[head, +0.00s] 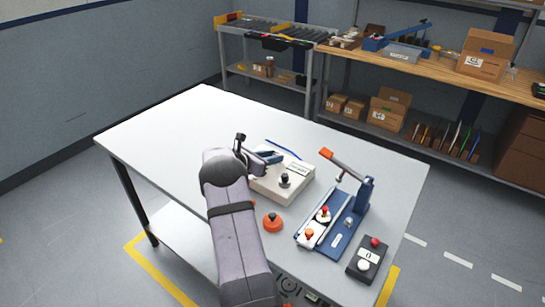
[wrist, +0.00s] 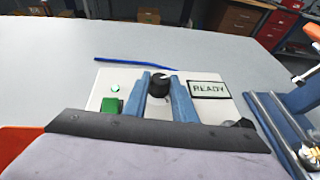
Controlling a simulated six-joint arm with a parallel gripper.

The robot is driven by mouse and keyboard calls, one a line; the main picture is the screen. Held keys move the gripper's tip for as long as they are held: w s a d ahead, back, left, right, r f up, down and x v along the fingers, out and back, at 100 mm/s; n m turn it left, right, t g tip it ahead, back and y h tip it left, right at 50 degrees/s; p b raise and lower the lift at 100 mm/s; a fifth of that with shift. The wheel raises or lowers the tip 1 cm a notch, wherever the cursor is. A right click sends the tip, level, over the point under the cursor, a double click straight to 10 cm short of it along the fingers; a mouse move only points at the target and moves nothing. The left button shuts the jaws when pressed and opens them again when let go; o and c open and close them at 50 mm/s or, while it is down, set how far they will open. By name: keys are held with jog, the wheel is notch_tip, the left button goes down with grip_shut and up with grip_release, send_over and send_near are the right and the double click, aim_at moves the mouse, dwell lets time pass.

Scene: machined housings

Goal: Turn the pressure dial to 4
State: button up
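The pressure dial appears to be the round black knob (wrist: 159,84) near the back middle of a pale control box (head: 270,190) on the table. My gripper (wrist: 159,76) reaches over the box, its two blue fingers one on each side of this knob. The fingers are apart, but I cannot tell whether they touch the knob. In the head view my gripper (head: 268,157) is over the box's back left part and the knob between the fingers cannot be made out. No scale or pointer is legible.
The box also carries a lit green lamp (wrist: 115,88), a green button (wrist: 112,105), a READY panel (wrist: 209,90) and a dark knob (head: 285,180). A blue strip (wrist: 130,63) lies behind it. The table's left is clear.

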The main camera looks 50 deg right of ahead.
jog(key=shift+n+t+b, duration=0.3)
jog(key=shift+b, duration=0.3)
jog(key=shift+s+n+t+b, duration=0.1)
jog(key=shift+n+t+b, duration=0.4)
jog(key=shift+t+b, duration=0.1)
jog(key=o, duration=1)
jog(key=shift+o, duration=0.2)
jog(key=shift+a, duration=0.1)
jog(key=shift+b+v, duration=0.9)
jog(key=shift+v, duration=2.75)
